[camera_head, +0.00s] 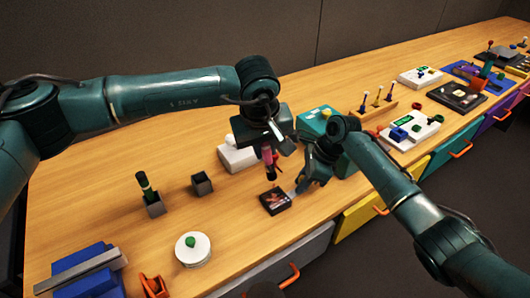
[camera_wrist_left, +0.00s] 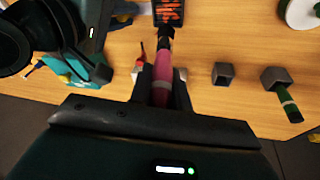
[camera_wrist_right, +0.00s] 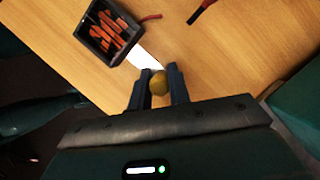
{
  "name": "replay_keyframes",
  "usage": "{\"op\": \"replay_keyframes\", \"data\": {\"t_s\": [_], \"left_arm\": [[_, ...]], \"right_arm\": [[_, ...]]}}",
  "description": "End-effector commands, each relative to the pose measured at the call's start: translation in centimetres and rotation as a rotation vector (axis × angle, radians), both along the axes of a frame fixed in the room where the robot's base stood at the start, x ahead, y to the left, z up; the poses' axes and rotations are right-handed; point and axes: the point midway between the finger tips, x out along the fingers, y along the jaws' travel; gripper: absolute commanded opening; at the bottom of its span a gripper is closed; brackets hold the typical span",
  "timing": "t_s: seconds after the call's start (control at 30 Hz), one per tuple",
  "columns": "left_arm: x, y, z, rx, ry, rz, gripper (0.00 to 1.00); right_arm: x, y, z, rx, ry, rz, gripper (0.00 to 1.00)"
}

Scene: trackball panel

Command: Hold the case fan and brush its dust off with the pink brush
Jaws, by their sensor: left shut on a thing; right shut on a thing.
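The case fan (camera_head: 274,201) is a small black square with orange-red slats inside, just above the table near its front edge. It also shows in the right wrist view (camera_wrist_right: 108,30). My right gripper (camera_wrist_right: 160,84) is shut on a yellow knob (camera_wrist_right: 158,83). A white strip (camera_wrist_right: 144,56) runs from the knob to the fan's corner; how they join is unclear. My left gripper (camera_wrist_left: 161,85) is shut on the pink brush (camera_wrist_left: 162,78), which points down. Its dark head (camera_wrist_left: 165,38) is close to the fan's edge; contact is unclear. Dust cannot be made out.
A teal box (camera_head: 315,122) and a white block (camera_head: 237,155) stand behind the grippers.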

Motion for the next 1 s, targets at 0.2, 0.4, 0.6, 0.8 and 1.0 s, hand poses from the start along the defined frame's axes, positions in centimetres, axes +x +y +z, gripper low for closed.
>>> {"op": "replay_keyframes", "data": {"t_s": [0.2, 0.4, 0.6, 0.8, 1.0], "left_arm": [[0.01, 0.01, 0.03, 0.0, 0.0, 0.0, 0.0], [0.02, 0.02, 0.03, 0.0, 0.0, 0.0, 0.0], [0.02, 0.02, 0.02, 0.0, 0.0, 0.0, 0.0], [0.02, 0.01, 0.01, 0.0, 0.0, 0.0, 0.0], [0.02, 0.01, 0.01, 0.0, 0.0, 0.0, 0.0]], "right_arm": [[0.0, 0.0, 0.0, 0.0, 0.0, 0.0, 0.0], [-0.01, 0.0, 0.0, 0.0, 0.0, 0.0, 0.0], [-0.01, 0.0, 0.0, 0.0, 0.0, 0.0, 0.35], [0.0, 0.0, 0.0, 0.0, 0.0, 0.0, 0.44], [0.02, -0.11, 0.29, 0.0, -0.001, 0.0, 0.44]]}}
